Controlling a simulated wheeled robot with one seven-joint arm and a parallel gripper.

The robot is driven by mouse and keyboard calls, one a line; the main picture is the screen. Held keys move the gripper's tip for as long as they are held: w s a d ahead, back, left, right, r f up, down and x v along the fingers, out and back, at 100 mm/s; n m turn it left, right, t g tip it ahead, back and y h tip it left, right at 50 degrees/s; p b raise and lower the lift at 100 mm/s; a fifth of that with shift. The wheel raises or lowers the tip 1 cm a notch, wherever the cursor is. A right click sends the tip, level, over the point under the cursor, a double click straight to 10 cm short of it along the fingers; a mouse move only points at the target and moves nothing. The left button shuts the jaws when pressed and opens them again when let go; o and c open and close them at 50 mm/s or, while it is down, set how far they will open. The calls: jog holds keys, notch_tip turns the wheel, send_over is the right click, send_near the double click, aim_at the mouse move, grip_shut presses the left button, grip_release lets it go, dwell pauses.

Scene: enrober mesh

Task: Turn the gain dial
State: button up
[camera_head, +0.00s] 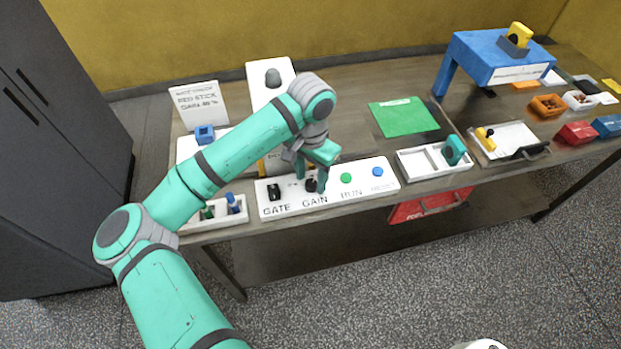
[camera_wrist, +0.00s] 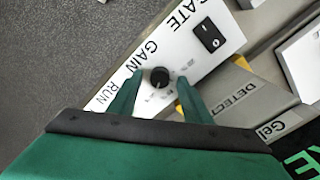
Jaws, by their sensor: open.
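The gain dial (camera_head: 311,185) is a small black knob on a white control panel (camera_head: 360,196), above the printed word GAIN. In the wrist view the dial (camera_wrist: 159,77) sits between the two green fingers of my gripper (camera_wrist: 160,92). In the head view my gripper (camera_head: 312,184) is down at the dial, its fingers on either side. The fingers are open, with a visible gap to the dial on the right side; whether the left finger touches cannot be told. The dial's pointer mark is too small to read.
A black gate rocker switch (camera_head: 274,192) is left of the dial; a green RUN button (camera_head: 346,178) and a blue button (camera_head: 377,172) are right. A sign (camera_head: 199,104) reads partly "RED STICK GAIN". A white tray (camera_head: 215,213) adjoins the panel's left end.

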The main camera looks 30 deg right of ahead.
jog(key=shift+f, duration=0.45)
jog(key=c, duration=1.1)
jog(key=shift+o, duration=0.2)
jog(key=shift+n, duration=0.4)
jog(key=n, duration=0.4)
jog(key=shift+n, duration=1.5)
